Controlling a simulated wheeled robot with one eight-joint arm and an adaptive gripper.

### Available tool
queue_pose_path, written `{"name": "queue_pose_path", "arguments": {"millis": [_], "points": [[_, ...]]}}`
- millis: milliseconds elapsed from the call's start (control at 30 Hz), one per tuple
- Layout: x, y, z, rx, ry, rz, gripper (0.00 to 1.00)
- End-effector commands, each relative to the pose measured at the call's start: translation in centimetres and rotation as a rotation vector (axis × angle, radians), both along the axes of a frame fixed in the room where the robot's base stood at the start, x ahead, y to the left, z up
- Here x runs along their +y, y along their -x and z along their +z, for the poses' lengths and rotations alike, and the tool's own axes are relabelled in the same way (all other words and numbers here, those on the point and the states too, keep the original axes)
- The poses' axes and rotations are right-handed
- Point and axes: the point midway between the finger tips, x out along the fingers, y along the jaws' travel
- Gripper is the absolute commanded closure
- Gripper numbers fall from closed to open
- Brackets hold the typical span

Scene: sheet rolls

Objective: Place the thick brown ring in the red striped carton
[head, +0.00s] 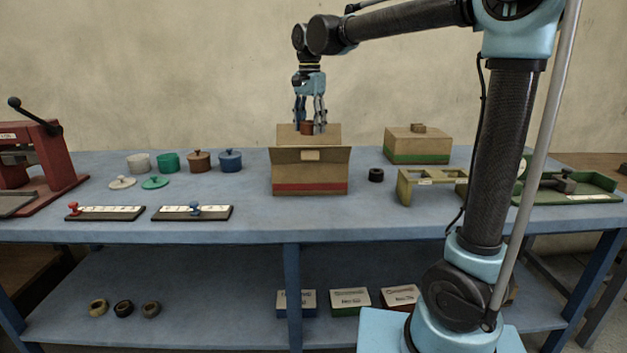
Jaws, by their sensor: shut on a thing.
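The red striped carton (309,188) stands on the blue table near the middle, its flaps open. My gripper (307,126) points down just above the carton's opening, toward its back flap. It is shut on the thick brown ring (306,128), which shows between the fingers. The ring's lower edge is close to the raised flaps; I cannot tell whether it touches them. The carton's inside is hidden by its front wall and flap.
A closed green striped carton (418,147) stands at the back right. A black ring (376,175) and an olive holder (430,186) sit right of the red striped carton. My arm spans the right side.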

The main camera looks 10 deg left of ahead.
Motion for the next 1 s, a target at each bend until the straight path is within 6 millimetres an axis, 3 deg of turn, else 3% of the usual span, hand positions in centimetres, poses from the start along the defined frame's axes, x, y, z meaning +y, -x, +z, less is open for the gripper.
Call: {"name": "queue_pose_path", "arguments": {"millis": [167,700,1000], "points": [[0.2,0.1,-1.7,0.0,0.0,0.003,0.75],[0.0,0.0,-12.7,0.0,0.0,0.0,0.75],[-0.1,0.0,-14.8,0.0,0.0,-0.002,0.75]]}}
